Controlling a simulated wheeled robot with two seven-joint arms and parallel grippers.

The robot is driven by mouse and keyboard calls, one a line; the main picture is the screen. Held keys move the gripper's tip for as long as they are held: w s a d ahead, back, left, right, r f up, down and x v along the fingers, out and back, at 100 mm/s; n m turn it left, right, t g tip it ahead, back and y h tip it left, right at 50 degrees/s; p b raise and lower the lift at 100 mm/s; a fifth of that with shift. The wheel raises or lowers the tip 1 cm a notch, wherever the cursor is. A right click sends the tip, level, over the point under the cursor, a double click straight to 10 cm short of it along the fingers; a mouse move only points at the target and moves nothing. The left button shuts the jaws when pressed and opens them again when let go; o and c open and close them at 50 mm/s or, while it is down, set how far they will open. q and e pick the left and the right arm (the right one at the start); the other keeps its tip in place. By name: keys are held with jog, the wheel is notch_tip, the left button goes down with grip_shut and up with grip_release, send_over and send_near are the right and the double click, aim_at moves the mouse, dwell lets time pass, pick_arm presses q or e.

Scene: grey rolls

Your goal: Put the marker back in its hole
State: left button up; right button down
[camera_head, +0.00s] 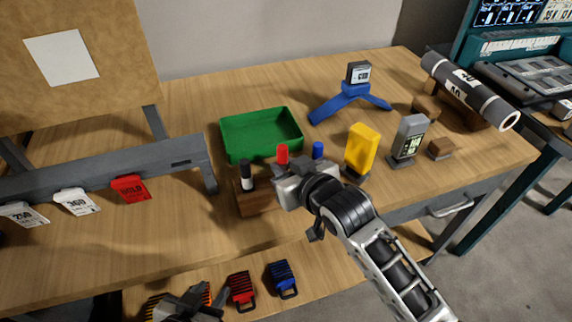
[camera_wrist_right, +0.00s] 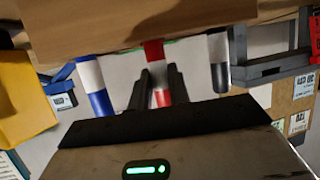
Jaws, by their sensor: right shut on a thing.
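The red marker (camera_head: 282,154) stands roughly upright at the wooden block (camera_head: 257,203), between the black marker (camera_head: 247,182) and the blue marker (camera_head: 318,150). My right gripper (camera_head: 287,186) is at the block's front, shut on the red marker. In the right wrist view the red marker (camera_wrist_right: 154,52) lies between the two fingers. More of its length shows than of its neighbours, including a lower red part near the block (camera_wrist_right: 120,25). I cannot tell whether its lower end is inside a hole. My left gripper (camera_head: 192,300) is at the bottom edge; its jaws are unclear.
A green tray (camera_head: 230,148) is behind the block. A yellow object (camera_head: 361,148) and a grey device (camera_head: 408,138) stand to the right. A grey rail (camera_head: 110,172) with tags is at left. Red (camera_head: 241,289) and blue (camera_head: 283,278) clipper guards lie below.

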jog(key=shift+f, duration=0.7)
jog(key=c, duration=1.2)
grip_release()
jog(key=shift+c, duration=0.2)
jog(key=shift+s+r, duration=0.1)
jog(key=v, duration=1.5)
jog(key=shift+s+d, duration=0.25)
jog(key=shift+s, duration=0.05)
jog(key=s+d+f+m+h, duration=0.1)
jog(key=s+d+f, duration=0.2)
jog(key=f, duration=0.7)
jog(key=s+d+f+m+g+h, duration=0.1)
jog(key=s+d+f+m+h, duration=0.1)
jog(key=f, duration=0.8)
jog(key=shift+s+d+h, duration=0.3)
jog(key=shift+s+d, duration=0.6)
jog(key=shift+d, duration=0.3)
